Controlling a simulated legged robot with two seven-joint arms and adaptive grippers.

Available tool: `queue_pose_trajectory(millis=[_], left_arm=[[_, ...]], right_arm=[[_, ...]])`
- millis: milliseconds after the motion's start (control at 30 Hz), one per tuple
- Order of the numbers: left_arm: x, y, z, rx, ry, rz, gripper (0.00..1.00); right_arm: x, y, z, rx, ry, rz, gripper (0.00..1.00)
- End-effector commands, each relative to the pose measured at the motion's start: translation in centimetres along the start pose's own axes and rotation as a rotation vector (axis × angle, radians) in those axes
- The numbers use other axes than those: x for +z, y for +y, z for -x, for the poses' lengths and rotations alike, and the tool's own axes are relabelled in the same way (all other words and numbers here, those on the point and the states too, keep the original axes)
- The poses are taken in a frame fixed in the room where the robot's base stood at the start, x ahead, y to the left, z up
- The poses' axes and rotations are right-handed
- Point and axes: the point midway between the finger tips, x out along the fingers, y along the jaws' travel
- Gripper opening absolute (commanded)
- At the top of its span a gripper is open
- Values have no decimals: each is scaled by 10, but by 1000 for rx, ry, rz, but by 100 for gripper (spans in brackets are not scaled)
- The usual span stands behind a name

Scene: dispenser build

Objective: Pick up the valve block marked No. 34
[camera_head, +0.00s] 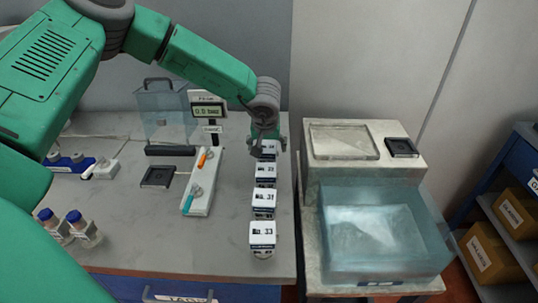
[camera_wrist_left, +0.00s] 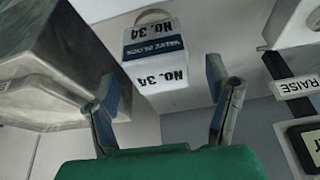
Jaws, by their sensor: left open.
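The valve block marked No. 34 (camera_wrist_left: 158,62) is white with a dark blue band and shows upside down in the left wrist view. In the head view the farthest block of the row (camera_head: 268,149) stands under my left gripper (camera_head: 268,139); its number is too small to read surely there. My left gripper is open, and its two fingers (camera_wrist_left: 163,88) show to either side of the No. 34 block in the wrist view, with gaps between. I cannot tell the height of the fingertips over it. My right gripper is not in view.
Nearer in the row stand similar blocks, including No. 31 (camera_head: 264,201) and No. 33 (camera_head: 262,235). A clear blue bin (camera_head: 380,245) stands right, past the table's edge.

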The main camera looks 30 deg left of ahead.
Motion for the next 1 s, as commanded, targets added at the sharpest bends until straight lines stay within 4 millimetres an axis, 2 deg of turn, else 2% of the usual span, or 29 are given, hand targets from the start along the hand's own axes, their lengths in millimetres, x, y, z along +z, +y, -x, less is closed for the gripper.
queue_pose_trajectory(millis=[167, 433, 733, 767, 900, 967, 1000], left_arm=[[2, 0, -11, 0, -1, 0, 72], [5, 6, -48, -1, 1, 0, 72], [4, 3, -55, 2, 2, 0, 72], [4, 3, -55, 2, 2, 0, 69], [4, 3, -56, 2, 1, 0, 20], [4, 3, -56, 1, 1, 0, 0], [4, 3, -56, 1, 1, 0, 0]], right_arm=[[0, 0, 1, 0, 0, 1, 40], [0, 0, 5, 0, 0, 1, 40], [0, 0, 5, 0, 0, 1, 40], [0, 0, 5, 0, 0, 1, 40], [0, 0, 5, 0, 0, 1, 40], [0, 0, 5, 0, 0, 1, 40], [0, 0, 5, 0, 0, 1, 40]])
